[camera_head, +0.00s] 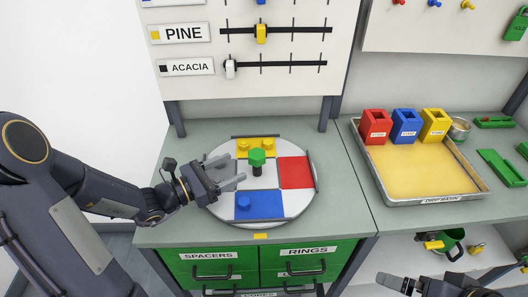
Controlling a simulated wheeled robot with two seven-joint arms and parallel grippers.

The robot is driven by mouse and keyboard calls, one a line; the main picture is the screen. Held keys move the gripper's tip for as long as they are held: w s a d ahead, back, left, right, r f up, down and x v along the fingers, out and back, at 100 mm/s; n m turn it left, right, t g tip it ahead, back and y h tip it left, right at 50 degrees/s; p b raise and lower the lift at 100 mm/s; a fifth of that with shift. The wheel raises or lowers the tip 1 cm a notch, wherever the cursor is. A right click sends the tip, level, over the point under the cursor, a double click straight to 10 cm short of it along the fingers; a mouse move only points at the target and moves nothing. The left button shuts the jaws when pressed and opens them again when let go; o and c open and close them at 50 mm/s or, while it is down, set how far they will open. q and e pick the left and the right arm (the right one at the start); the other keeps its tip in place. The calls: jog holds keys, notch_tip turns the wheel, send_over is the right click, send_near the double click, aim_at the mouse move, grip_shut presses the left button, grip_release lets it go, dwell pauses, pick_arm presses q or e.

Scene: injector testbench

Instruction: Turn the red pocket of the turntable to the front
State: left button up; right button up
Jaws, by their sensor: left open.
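The round white turntable (278,211) sits on the grey-green bench. Its red pocket (295,173) is on the right side, and its blue pocket (259,204) is at the front with a blue knob on it. A yellow pocket (258,149) lies at the back, and a grey pocket on the left is partly hidden by my gripper. A green knob (257,158) stands at the centre. My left gripper (240,180) is open over the left side of the turntable, its fingers pointing toward the centre. My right gripper (392,283) is low at the bottom right, away from the turntable.
A yellow mark (260,236) is on the bench's front edge. Right of the turntable is a metal drip basin (440,199) with red, blue and yellow holders at its back. Green drawers (300,262) are below. A panel with sliders (262,65) rises behind.

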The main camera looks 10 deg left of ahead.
aim_at(264, 153)
pick_arm(q)
jog(key=p+x, duration=0.1)
jog(key=x, duration=0.9)
jog(key=shift+w+d+f, duration=0.1)
jog(key=shift+w+d, duration=0.15)
jog(key=shift+d, duration=0.05)
jog(key=shift+c, duration=0.4)
grip_shut()
